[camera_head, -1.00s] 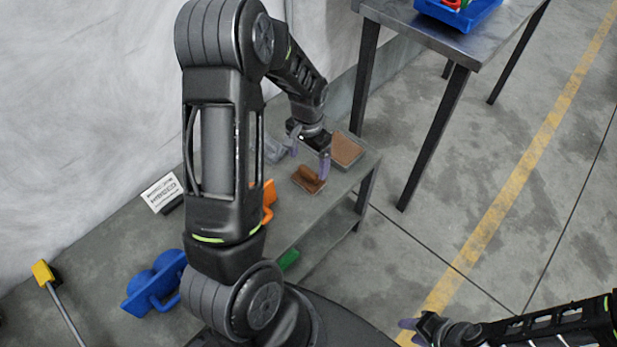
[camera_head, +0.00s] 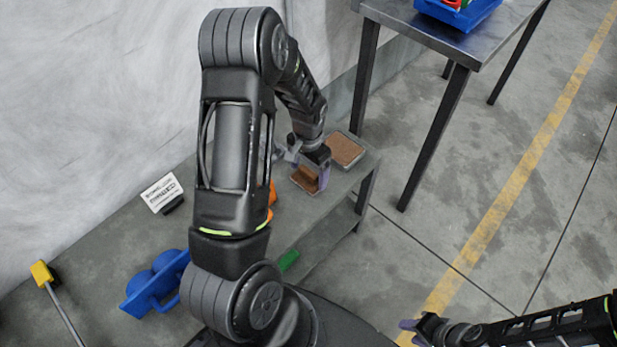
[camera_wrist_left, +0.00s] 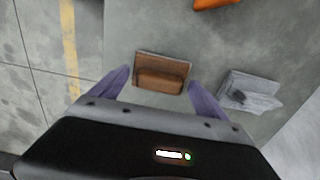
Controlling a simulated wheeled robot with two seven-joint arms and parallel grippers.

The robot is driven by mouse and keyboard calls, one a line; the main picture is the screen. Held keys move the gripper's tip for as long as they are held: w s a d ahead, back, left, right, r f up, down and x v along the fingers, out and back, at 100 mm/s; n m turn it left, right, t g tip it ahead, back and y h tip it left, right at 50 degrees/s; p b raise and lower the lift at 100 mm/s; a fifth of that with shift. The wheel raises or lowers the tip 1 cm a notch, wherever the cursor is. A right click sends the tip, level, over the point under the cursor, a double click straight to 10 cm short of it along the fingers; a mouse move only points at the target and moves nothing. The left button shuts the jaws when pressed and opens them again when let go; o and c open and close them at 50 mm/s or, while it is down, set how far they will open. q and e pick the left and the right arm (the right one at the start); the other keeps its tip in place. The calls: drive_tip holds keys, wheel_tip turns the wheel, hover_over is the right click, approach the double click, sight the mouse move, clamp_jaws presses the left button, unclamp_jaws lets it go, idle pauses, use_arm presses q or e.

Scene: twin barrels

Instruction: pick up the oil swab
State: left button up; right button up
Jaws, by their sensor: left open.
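A brown block, which looks like the oil swab (camera_head: 307,181), sits on a small flat tray near the end of the low grey bench. In the left wrist view the swab (camera_wrist_left: 162,78) lies between the two purple fingers, with a gap on both sides. My left gripper (camera_head: 308,168) is open and reaches down over it, hiding part of it. My left gripper (camera_wrist_left: 158,86) also shows in the wrist view. My right gripper (camera_head: 418,328) is at the lower right, far from the swab; its jaws are too small to read.
A shallow tray with a brown surface (camera_head: 345,149) sits just beyond the swab. A grey object (camera_wrist_left: 250,92) lies beside the swab in the wrist view. A blue twin-barrel object (camera_head: 155,283), a white sign (camera_head: 162,193) and a green item (camera_head: 288,260) are nearer.

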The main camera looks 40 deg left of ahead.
sight(309, 171)
use_arm(q)
drive_tip(key=c, duration=1.5)
drive_tip(key=shift+o, duration=0.2)
drive_tip(key=shift+r, duration=0.15)
wheel_tip(309, 171, up, 10)
drive_tip(key=shift+f+p, duration=0.1)
drive_tip(key=shift+p, duration=0.4)
